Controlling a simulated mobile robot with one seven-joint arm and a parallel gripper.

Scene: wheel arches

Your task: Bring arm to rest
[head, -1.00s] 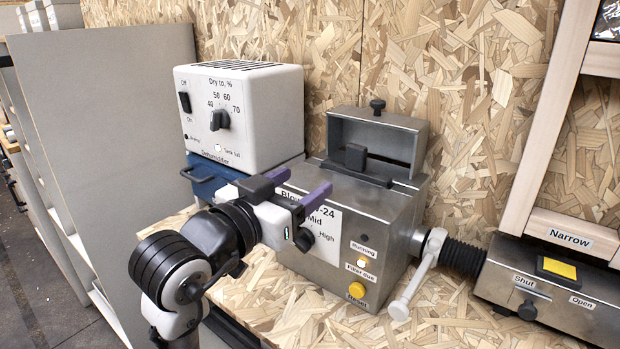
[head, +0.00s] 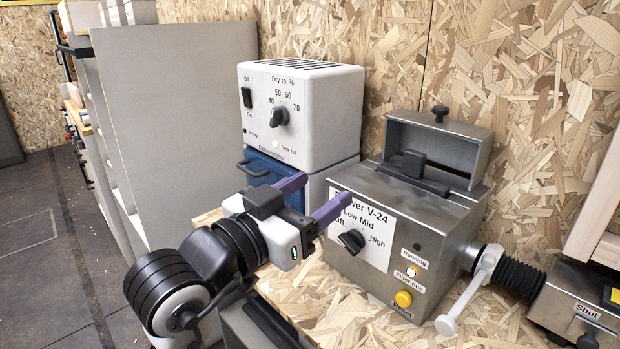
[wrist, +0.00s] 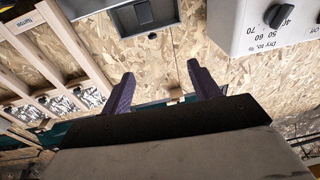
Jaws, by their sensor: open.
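My gripper (head: 318,194) has purple fingers and stands in front of the machines in the head view. In the wrist view my gripper (wrist: 160,88) shows its two fingers spread wide with nothing between them. In the head view its fingers cover part of the Blower V-24's label, and I cannot tell how near they are to it. My arm is bent, with its black wrist joints at the lower left.
The metal Blower V-24 (head: 440,262) stands on the chipboard bench, its top lid raised. A white dehumidifier (head: 325,130) with a blue lower part is behind my gripper. A grey panel (head: 170,120) stands left. Open floor (head: 40,240) lies far left.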

